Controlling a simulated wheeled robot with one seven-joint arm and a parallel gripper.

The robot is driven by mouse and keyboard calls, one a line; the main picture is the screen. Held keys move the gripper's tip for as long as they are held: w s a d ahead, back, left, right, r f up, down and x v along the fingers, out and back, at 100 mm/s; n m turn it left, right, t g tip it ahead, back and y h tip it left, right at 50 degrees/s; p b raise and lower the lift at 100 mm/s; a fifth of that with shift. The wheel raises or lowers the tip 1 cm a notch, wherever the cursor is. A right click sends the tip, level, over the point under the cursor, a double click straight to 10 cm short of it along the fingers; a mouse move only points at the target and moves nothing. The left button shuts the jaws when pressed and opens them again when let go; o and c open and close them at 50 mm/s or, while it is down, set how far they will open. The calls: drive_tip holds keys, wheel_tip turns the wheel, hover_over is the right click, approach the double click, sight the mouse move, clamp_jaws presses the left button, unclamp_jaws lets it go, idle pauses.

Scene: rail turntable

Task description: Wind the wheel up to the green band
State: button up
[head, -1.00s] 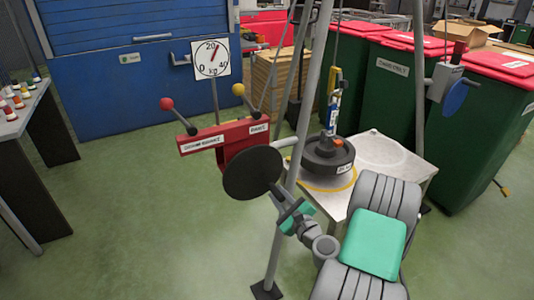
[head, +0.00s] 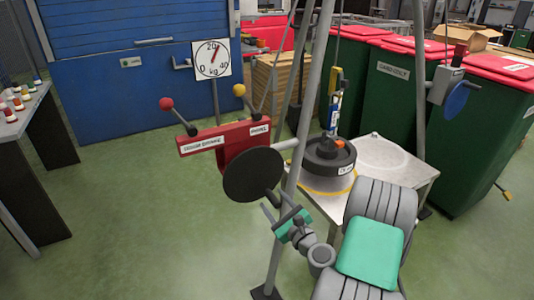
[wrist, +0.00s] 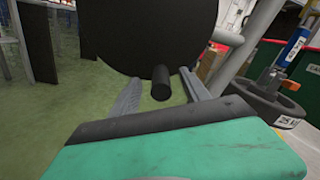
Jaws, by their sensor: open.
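The wheel is a dark disc (head: 253,175) on the front of a red winch body (head: 232,137) with two levers. In the wrist view the disc (wrist: 148,35) fills the top, and a short black handle (wrist: 161,83) sticks out from its lower part. My gripper (head: 275,204) is open just below and right of the wheel. In the wrist view its fingers (wrist: 160,92) spread to either side of the handle, with no clear contact. A round dial (head: 212,61) marked in kg stands behind, its red needle near 20. I cannot make out a green band.
A black weight (head: 328,155) hangs by or rests on a metal table (head: 395,168) with a yellow ring; I cannot tell which. Grey tripod legs (head: 284,225) stand close right of the wheel. Green bins (head: 390,80) stand behind. Open floor (head: 140,220) lies to the left.

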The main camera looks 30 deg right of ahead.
drive_tip(key=shift+s+d+f+b, duration=0.1)
drive_tip(key=shift+s+f+b, duration=0.05)
drive_tip(key=shift+s+b, duration=0.7)
drive_tip(key=s+b, duration=0.6)
drive_tip(key=shift+s+r, duration=0.1)
drive_tip(key=shift+r, duration=0.15)
